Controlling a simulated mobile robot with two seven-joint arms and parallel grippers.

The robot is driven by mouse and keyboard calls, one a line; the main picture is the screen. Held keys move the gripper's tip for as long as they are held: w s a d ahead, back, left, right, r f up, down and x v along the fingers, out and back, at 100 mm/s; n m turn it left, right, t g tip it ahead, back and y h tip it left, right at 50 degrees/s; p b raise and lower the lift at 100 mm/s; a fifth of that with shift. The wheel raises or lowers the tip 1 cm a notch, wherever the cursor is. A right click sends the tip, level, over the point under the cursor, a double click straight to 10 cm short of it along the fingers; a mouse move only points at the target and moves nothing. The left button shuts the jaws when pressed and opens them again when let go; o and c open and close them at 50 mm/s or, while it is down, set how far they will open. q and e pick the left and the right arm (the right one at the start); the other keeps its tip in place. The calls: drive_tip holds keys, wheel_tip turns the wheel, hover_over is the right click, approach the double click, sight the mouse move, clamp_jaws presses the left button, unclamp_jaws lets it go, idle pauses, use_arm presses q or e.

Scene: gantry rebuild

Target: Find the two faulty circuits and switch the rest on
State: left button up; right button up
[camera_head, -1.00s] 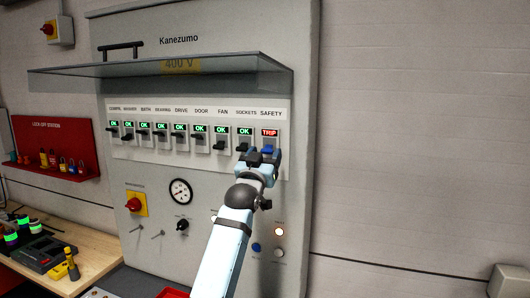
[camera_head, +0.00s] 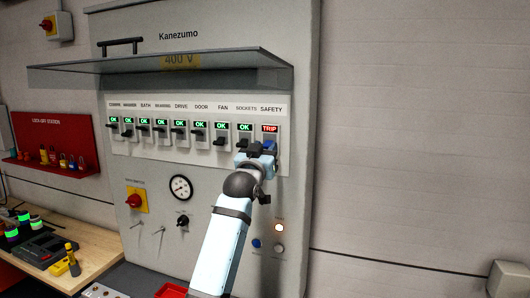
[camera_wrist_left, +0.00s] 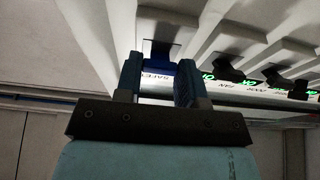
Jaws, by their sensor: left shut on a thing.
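A row of breakers with black levers runs across the grey Kanezumo cabinet (camera_head: 215,60). The eight from COMPR. (camera_head: 114,128) to SOCKETS (camera_head: 245,136) show green OK. The SAFETY breaker (camera_head: 270,129) at the right end shows red TRIP. My left gripper (camera_head: 262,150) is at the SAFETY breaker, shut on its lever and covering most of it. In the left wrist view my fingers (camera_wrist_left: 158,82) stand either side of the lever, just under the SAFETY label (camera_wrist_left: 157,76). The exact lever position is hidden. My right gripper is out of view.
A clear hinged cover (camera_head: 150,72) juts out above the breakers. Below them are a gauge (camera_head: 181,188), a red-yellow switch (camera_head: 135,201), a black knob (camera_head: 183,221) and a lit lamp (camera_head: 279,227). A red lock-off station (camera_head: 50,138) and wooden bench (camera_head: 95,254) are at left.

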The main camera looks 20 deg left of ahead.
sight(269, 141)
use_arm(q)
wheel_tip(269, 141, up, 2)
drive_tip(key=g, duration=0.5)
drive_tip(key=shift+s+r, duration=0.15)
drive_tip(key=shift+r, duration=0.05)
drive_tip(key=g, duration=0.1)
drive_tip(key=r+g, duration=0.1)
drive_tip(key=shift+g, duration=0.3)
drive_tip(key=shift+w+r+g, duration=0.25)
drive_tip(key=shift+r+g, duration=0.05)
drive_tip(key=shift+g, duration=0.8)
drive_tip(key=o, duration=0.9)
drive_tip(key=shift+w, duration=0.1)
drive_tip(key=shift+o, duration=0.2)
